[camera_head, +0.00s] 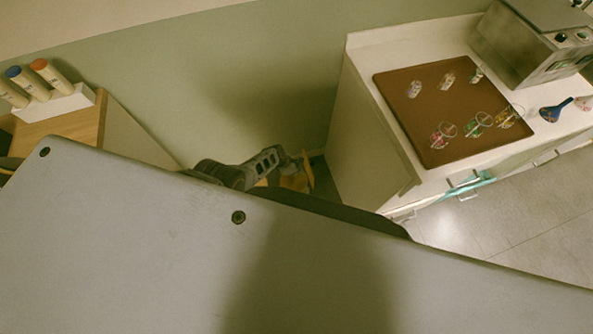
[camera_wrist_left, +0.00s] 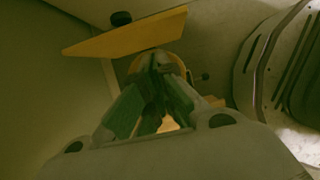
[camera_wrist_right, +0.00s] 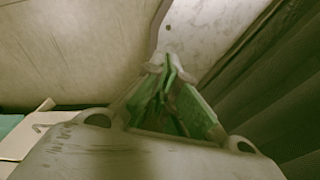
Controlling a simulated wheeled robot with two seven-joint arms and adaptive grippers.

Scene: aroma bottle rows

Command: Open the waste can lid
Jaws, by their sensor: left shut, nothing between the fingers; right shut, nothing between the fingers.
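The yellow waste can (camera_head: 298,181) shows only in small part in the head view, low between the two counters, mostly hidden behind my left arm and the grey panel in front. In the left wrist view its flat yellow lid (camera_wrist_left: 125,38) stands tilted just beyond my left fingertips, and a yellow round part shows behind the fingers. My left gripper (camera_wrist_left: 158,60) is shut and empty, close to the lid; I cannot tell whether it touches. It also shows in the head view (camera_head: 296,160). My right gripper (camera_wrist_right: 168,68) is shut and empty, away from the can.
A white counter (camera_head: 370,150) at right bears a brown mat (camera_head: 405,105) with several small bottles and beakers, a grey machine (camera_head: 525,50) and a blue funnel (camera_head: 553,110). A wooden-topped cabinet (camera_head: 88,118) at left holds a white rack (camera_head: 60,104). Open floor (camera_head: 500,230) lies at lower right.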

